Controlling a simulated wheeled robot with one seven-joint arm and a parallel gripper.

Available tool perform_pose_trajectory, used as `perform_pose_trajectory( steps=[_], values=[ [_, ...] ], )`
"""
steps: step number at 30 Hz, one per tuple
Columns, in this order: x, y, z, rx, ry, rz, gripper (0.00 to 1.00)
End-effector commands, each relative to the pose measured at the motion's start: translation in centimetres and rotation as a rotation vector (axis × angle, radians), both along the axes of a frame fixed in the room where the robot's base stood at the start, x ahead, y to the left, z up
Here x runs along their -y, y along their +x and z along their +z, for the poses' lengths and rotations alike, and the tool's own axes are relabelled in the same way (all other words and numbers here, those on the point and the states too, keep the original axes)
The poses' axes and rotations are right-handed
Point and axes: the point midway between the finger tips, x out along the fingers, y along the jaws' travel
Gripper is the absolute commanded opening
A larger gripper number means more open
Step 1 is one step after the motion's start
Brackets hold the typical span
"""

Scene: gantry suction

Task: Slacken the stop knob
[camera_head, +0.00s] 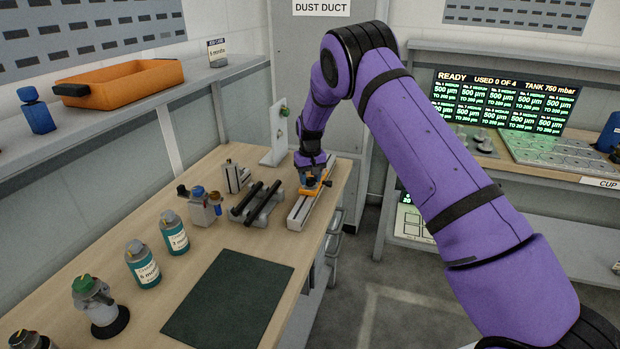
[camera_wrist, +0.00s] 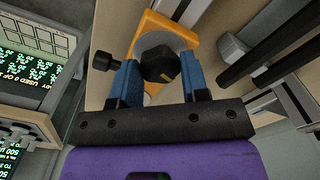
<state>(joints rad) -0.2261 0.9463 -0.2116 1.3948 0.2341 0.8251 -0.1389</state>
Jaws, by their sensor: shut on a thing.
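In the head view the orange block (camera_head: 311,189) sits on a light metal rail (camera_head: 303,212) near the bench's right edge. My gripper (camera_wrist: 157,78) has its two blue fingers on either side of the black knob and is shut on it. A smaller black knob (camera_wrist: 103,61) sticks out to the left of the block in the wrist view. In the head view my gripper (camera_head: 313,180) hides the knob.
Dark parallel bars (camera_head: 257,201) stand on the bench just left of the rail. A white upright plate (camera_head: 277,135) stands behind. A lit display (camera_head: 505,98) reads READY at the right.

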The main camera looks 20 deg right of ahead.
Motion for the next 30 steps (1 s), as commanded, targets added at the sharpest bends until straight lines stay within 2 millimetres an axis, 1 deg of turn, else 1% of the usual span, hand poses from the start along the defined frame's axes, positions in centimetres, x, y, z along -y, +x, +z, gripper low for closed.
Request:
perform_pose_trajectory(
  steps=[1,2,3,5,13,17,20,27,30],
  values=[
    [0.0,0.0,0.0,0.002,0.000,-0.001,0.18],
    [0.0,0.0,0.1,0.002,0.000,-0.001,0.44],
    [0.0,0.0,0.1,0.002,0.000,-0.001,0.53],
    [0.0,0.0,0.0,0.001,0.000,-0.001,0.67],
    [0.0,0.0,0.0,0.001,0.000,-0.001,0.67],
    [0.0,0.0,0.7,0.002,0.000,-0.001,0.67],
    [0.0,0.1,2.1,0.004,0.000,-0.001,0.67],
    [0.0,0.1,6.6,0.005,0.001,-0.001,0.67],
    [0.0,0.1,8.2,0.004,0.000,-0.001,0.67]
  ],
)
